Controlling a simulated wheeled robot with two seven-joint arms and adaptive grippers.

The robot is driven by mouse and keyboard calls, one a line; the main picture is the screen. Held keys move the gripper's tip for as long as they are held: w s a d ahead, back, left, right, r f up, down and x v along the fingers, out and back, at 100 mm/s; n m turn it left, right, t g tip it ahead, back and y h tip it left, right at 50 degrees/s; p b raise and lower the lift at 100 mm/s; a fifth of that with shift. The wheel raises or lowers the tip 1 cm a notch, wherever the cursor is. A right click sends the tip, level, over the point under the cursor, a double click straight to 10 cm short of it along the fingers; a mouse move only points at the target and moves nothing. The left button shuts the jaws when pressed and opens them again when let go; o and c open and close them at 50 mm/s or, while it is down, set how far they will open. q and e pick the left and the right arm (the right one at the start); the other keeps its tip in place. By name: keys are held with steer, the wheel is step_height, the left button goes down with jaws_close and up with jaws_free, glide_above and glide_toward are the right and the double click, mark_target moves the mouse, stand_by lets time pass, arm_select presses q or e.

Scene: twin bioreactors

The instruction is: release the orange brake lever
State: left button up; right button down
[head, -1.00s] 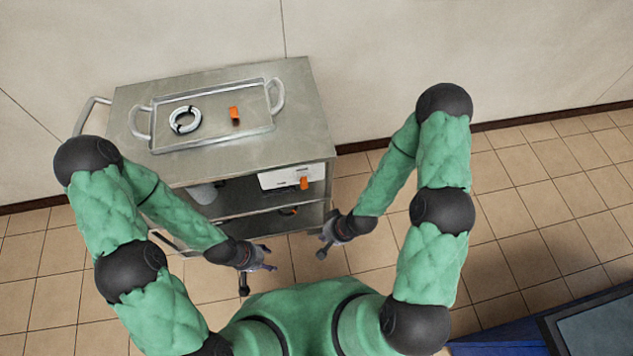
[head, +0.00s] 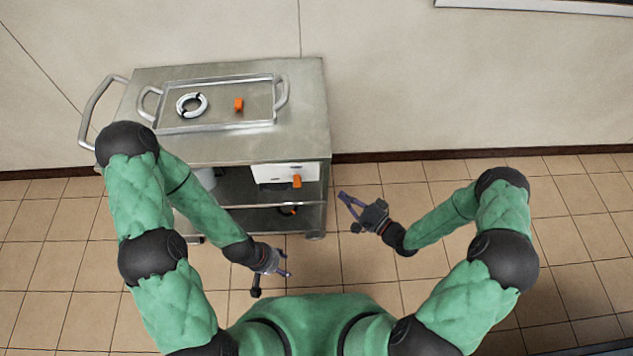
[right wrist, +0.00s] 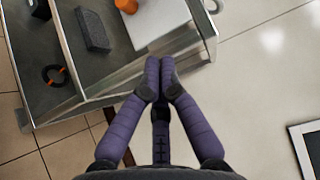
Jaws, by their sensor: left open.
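Two orange pieces could be the brake lever, and I cannot tell which it is. One orange piece (head: 297,181) sticks out from a white box on the cart's shelf; an orange piece at the top edge of the right wrist view (right wrist: 127,5) seems to be the same one. Another orange block (head: 238,104) lies in the tray on top. My right gripper (head: 343,197) is to the right of the cart, apart from it. Its fingertips meet in the right wrist view (right wrist: 160,72) with nothing between them. My left gripper (head: 287,263) is open and empty in front of the cart.
The metal cart (head: 230,150) stands against the wall. Its tray (head: 185,125) also holds a white coil (head: 191,104). A white box (head: 272,171) sits on the shelf. A black ring (right wrist: 54,75) and a dark block (right wrist: 92,32) show too. Tiled floor right of the cart is clear.

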mark_target(297, 179)
steer(key=shift+r, duration=0.1)
stand_by(0.3)
steer(key=b+x, duration=0.1)
steer(key=x, duration=0.9)
steer(key=shift+a, duration=0.1)
steer(key=shift+s+a+b, duration=0.1)
steer(key=shift+a+b, duration=0.3)
steer(key=shift+a, duration=1.5)
steer(key=shift+r, duration=0.15)
steer(key=shift+a+r, duration=0.1)
steer(key=shift+n+p, duration=0.3)
steer(key=shift+p, duration=0.05)
